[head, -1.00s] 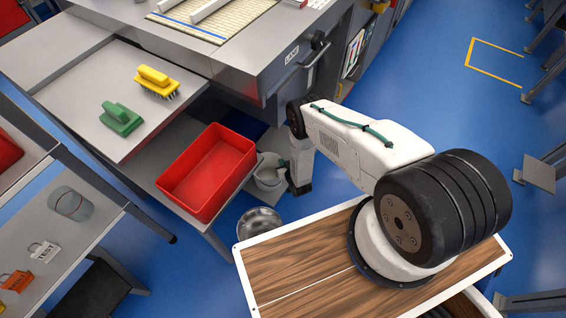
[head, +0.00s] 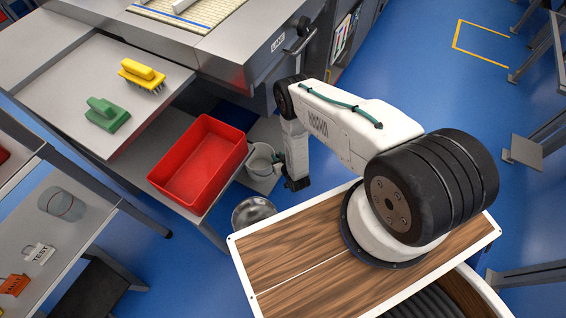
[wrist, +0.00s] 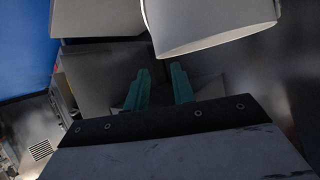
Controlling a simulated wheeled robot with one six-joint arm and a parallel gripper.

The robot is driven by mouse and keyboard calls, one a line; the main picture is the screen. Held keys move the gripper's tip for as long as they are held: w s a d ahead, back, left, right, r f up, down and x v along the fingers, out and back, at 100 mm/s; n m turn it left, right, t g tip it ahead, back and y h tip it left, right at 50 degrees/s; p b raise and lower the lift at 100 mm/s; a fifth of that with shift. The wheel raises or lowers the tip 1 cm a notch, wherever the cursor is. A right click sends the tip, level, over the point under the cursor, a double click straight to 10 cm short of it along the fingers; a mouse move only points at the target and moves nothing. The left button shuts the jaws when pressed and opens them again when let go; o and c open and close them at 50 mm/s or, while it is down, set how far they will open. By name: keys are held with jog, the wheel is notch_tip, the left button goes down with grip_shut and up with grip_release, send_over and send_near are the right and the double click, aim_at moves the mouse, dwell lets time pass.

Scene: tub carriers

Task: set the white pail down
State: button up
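The white pail (head: 259,164) stands upright on a low grey surface, just right of the red tub in the head view. In the wrist view the pail (wrist: 205,22) fills the top middle, its curved rim edge showing beyond the fingers. My gripper (head: 281,164) is right beside the pail, on its right in the head view. In the wrist view its two green fingers (wrist: 160,85) are apart with nothing between them. The fingertips are small and partly hidden in the head view.
A red tub (head: 205,178) sits close left of the pail. A metal bowl (head: 252,211) is below it. A steel bench (head: 240,55) rises behind. Blue floor (head: 420,80) is open at right.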

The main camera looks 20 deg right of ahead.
jog(key=v, duration=0.7)
jog(key=shift+s, duration=0.1)
